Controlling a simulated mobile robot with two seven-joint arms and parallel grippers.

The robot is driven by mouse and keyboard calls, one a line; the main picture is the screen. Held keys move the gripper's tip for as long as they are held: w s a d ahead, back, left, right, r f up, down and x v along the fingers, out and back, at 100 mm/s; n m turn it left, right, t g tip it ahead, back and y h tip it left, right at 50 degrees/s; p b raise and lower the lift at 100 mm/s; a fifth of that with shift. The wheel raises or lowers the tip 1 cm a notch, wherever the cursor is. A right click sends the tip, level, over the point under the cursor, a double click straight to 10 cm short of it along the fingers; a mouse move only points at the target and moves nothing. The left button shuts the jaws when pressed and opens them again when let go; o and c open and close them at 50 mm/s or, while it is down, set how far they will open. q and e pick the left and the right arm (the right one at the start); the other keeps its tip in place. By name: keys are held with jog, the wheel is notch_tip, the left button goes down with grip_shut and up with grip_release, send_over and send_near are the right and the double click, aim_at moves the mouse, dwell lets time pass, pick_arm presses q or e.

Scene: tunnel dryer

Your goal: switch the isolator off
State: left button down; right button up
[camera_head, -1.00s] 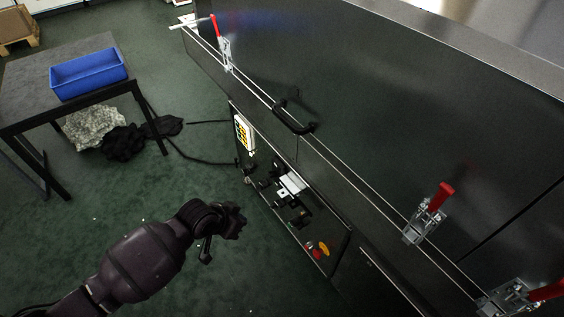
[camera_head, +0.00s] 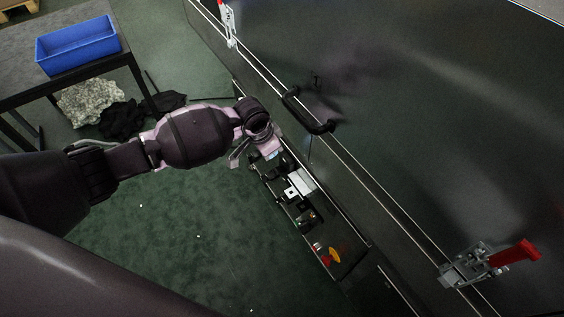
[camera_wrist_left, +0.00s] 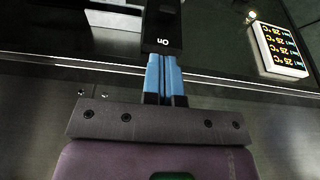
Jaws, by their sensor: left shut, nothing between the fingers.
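In the left wrist view, a black part (camera_wrist_left: 162,28) of the control panel bears a white "On" label, upside down in that picture. I take it to be the isolator, but its lever position cannot be made out. My left gripper (camera_wrist_left: 166,60) is shut and empty. Its two blue fingers are together, with their tips at or just in front of the lower edge of the black part. Contact cannot be told. In the head view, my left wrist is over the upper end of the control panel (camera_head: 316,218) and hides part of it. My right gripper is not in view.
A temperature display (camera_wrist_left: 283,50) is right of the fingers in the wrist view. A white box (camera_head: 301,182), a red control (camera_head: 317,248) and a yellow one (camera_head: 334,255) are on the panel. A black handle (camera_head: 306,112) and red-handled clamps (camera_head: 515,254) line the dryer. A blue bin (camera_head: 78,45) stands on a table.

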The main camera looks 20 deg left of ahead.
aim_at(280, 171)
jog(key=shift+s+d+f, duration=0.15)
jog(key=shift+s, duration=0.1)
pick_arm(q)
jog(key=b+x, duration=0.1)
jog(key=x, duration=0.3)
jog(key=b+x, duration=0.2)
jog(key=x, duration=0.2)
jog(key=shift+s+f, duration=0.15)
jog(key=shift+f, duration=0.3)
jog(key=shift+d+f+b, duration=0.15)
jog(key=shift+f+b, duration=0.2)
jog(key=shift+w+f, duration=0.15)
jog(key=shift+w, duration=0.15)
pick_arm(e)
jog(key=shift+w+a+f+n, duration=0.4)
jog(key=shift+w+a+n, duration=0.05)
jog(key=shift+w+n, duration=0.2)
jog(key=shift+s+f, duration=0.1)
